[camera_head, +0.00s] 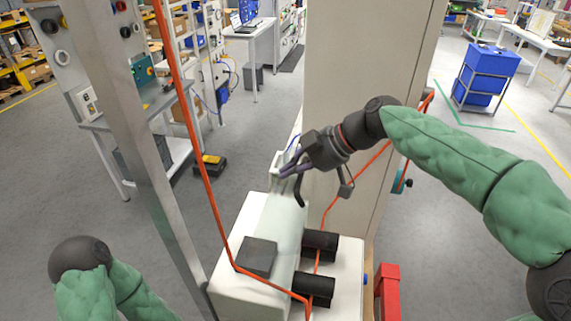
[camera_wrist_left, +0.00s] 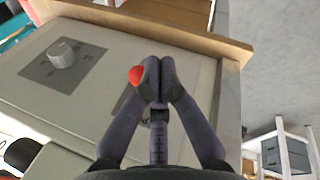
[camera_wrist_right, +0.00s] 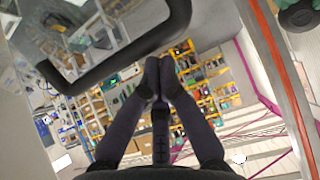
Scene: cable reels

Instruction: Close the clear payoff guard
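The clear payoff guard (camera_head: 284,222) is a see-through panel over the white machine, with a curved black handle (camera_head: 299,189) near its far end. My right gripper (camera_head: 284,172) is beside the handle, with its fingers pointing left. In the right wrist view, the black handle (camera_wrist_right: 110,60) crosses just beyond the fingertips (camera_wrist_right: 158,65), which are together with nothing seen between them. The clear sheet (camera_wrist_right: 85,30) shows behind the handle. Whether the fingers touch the handle is unclear. My left gripper (camera_wrist_left: 157,72) is shut beside a red button (camera_wrist_left: 137,75), outside the head view.
An orange cable (camera_head: 200,155) runs down past a metal post (camera_head: 140,150) and over the machine. Two black rollers (camera_head: 315,288) and a dark block (camera_head: 257,257) sit on the machine (camera_head: 345,270). A tall beige cabinet (camera_head: 365,60) stands behind. A knob (camera_wrist_left: 63,52) is near my left gripper.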

